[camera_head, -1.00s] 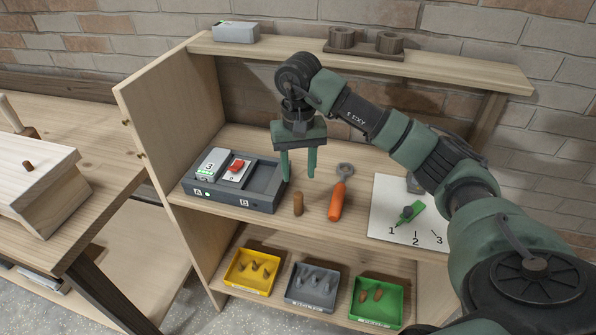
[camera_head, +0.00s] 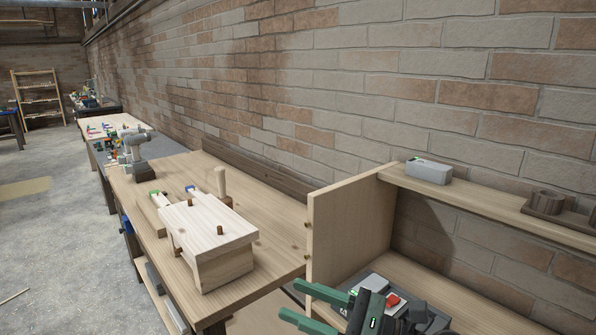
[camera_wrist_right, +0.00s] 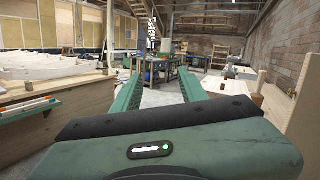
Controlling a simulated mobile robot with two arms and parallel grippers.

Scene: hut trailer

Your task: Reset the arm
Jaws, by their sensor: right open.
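My right gripper (camera_head: 308,307) is at the bottom of the head view, in front of the wooden shelf unit's lower left part. Its two green fingers are apart and point left, with nothing between them. In the right wrist view the same gripper (camera_wrist_right: 165,92) has its fingers spread, with the open workshop floor beyond. Behind the gripper, the dark charger tray (camera_head: 428,312) with a red button piece (camera_head: 393,301) is partly hidden by my right arm. My left gripper is not in view.
A workbench (camera_head: 270,231) stands left of the shelf unit (camera_head: 345,222), with a wooden block assembly (camera_head: 210,228) and a drill (camera_head: 133,148) on it. A grey box (camera_head: 429,171) and a dark wooden holder (camera_head: 546,204) sit on the top shelf. Floor (camera_head: 60,250) at left is largely clear.

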